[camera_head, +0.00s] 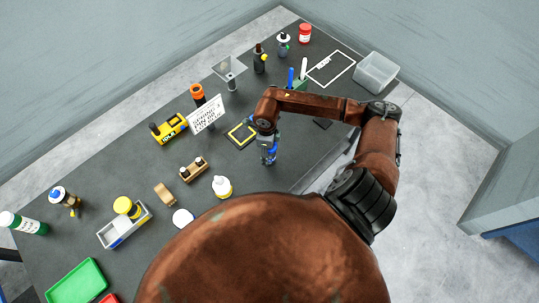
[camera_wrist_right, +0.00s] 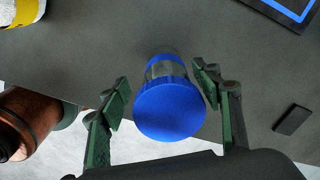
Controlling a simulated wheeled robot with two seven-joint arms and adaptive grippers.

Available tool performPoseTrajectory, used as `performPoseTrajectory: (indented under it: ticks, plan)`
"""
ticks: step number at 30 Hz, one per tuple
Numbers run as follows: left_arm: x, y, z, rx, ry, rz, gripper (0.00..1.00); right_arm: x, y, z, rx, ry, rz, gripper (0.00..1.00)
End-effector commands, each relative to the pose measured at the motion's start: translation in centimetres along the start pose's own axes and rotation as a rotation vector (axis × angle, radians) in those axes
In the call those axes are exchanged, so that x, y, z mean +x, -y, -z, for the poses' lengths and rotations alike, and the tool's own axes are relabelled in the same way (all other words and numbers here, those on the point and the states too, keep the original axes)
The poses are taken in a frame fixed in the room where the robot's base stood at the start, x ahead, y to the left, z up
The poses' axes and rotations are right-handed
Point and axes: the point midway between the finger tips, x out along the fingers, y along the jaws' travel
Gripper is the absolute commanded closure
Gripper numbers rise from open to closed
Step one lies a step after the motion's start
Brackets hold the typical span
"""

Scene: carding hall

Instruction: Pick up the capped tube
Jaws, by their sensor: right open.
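The capped tube (camera_wrist_right: 170,110) shows in the right wrist view, with a round blue cap toward the camera and a clear section and blue band beyond it. My right gripper (camera_wrist_right: 163,88) is open, with one green finger on each side of the tube. A gap shows between the cap and the right finger; on the left the finger is close to the cap, and I cannot tell whether it touches. In the head view my right gripper (camera_head: 268,153) is low over the table, with blue showing at it; the tube is mostly hidden there. My left gripper is not in view.
On the dark table (camera_head: 110,180), a yellow-edged square (camera_head: 242,134) and a white bottle (camera_head: 222,187) lie near the gripper. A sign (camera_head: 206,113), a wooden block holder (camera_head: 193,170) and a clear bin (camera_head: 375,72) stand farther off. A flat black piece (camera_wrist_right: 292,120) lies right of the tube.

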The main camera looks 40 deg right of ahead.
Motion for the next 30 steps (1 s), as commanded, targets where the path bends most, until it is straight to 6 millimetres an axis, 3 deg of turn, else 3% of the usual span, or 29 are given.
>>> performPoseTrajectory:
  ticks: [9, 18, 30]
  plan:
    - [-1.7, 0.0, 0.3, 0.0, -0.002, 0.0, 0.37, 4.1, 0.5, 0.5, 0.001, 0.001, -0.002, 0.41]
    - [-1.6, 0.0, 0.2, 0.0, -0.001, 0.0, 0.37, 4.7, 0.6, 0.5, 0.0, 0.0, 0.0, 0.41]
    - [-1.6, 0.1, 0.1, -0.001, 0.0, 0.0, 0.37, 4.6, 0.6, 0.5, 0.0, 0.0, 0.0, 0.69]
